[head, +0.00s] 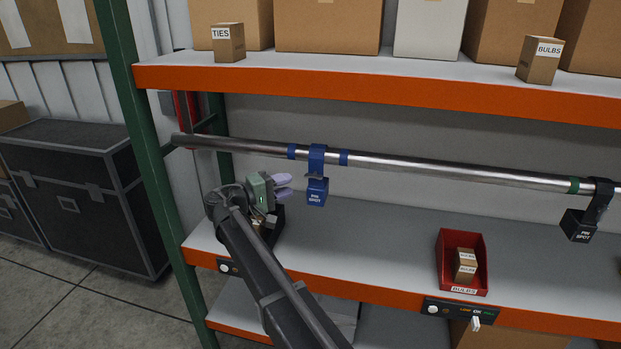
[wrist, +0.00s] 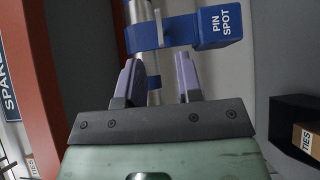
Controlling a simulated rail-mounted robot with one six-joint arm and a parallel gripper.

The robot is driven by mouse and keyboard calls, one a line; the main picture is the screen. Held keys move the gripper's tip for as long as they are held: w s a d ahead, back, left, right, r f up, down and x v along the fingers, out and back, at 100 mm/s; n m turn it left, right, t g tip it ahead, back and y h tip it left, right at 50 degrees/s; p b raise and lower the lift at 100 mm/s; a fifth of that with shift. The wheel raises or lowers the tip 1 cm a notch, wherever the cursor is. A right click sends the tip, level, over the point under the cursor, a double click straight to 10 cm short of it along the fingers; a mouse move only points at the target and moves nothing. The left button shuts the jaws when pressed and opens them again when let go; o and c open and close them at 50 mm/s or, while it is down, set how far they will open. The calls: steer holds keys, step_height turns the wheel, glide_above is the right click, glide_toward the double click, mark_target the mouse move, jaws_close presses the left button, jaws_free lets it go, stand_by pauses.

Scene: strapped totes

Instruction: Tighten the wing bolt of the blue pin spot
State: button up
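The blue pin spot (head: 317,192) hangs by its blue clamp (head: 316,158) from a horizontal metal pipe. In the wrist view its labelled body (wrist: 222,28) is at the upper right. A small grey piece on the clamp, which looks like the wing bolt (wrist: 158,27), stands edge-on to the wrist camera; it is small in the head view (head: 313,175). My gripper (head: 284,185) is left of the pin spot and apart from it. In the wrist view its two lilac fingers (wrist: 158,72) are open with nothing between them, pointing at the clamp.
The pipe (head: 420,170) runs between orange-edged shelves. A black pin spot (head: 581,225) hangs at the right. A red bin (head: 440,260) with bulb boxes stands on the lower shelf. A dark box (wrist: 285,120) is right of my gripper. A green post (head: 160,180) stands left.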

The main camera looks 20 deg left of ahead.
mark_target(309, 178)
steer(key=x, duration=0.8)
steer(key=shift+d, duration=0.15)
jaws_close()
